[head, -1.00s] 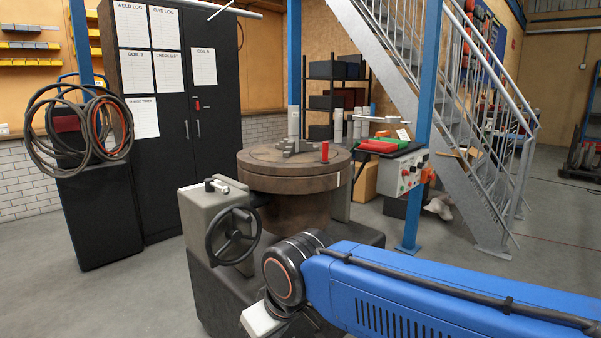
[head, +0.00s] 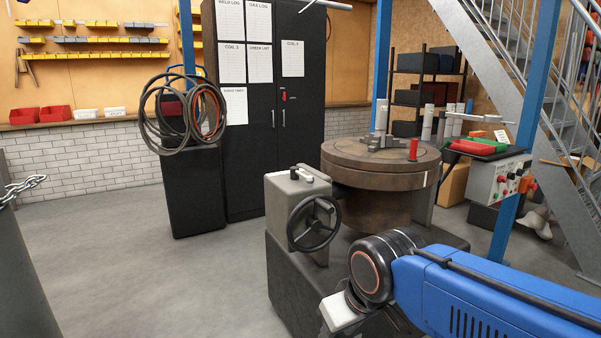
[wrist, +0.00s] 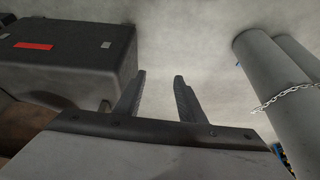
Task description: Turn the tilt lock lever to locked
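The welding positioner stands in the middle of the head view, with a round brown turntable (head: 385,160) on a dark base. A grey gearbox (head: 288,203) with a black handwheel (head: 314,223) is on its left side. A small lever (head: 308,176) with a pale arm and dark parts lies on top of the gearbox; I take it as the tilt lock lever. Its lock markings are too small to read. My gripper (wrist: 160,76) shows in the wrist view, fingers apart and empty, above bare floor. The lever is not recognisable there.
A dark cabinet (head: 252,115) and a stand with coiled cables (head: 185,190) are behind left. A control box (head: 500,180) and blue posts are right. The wrist view shows a dark box (wrist: 70,65) and grey cylinders with a chain (wrist: 268,75).

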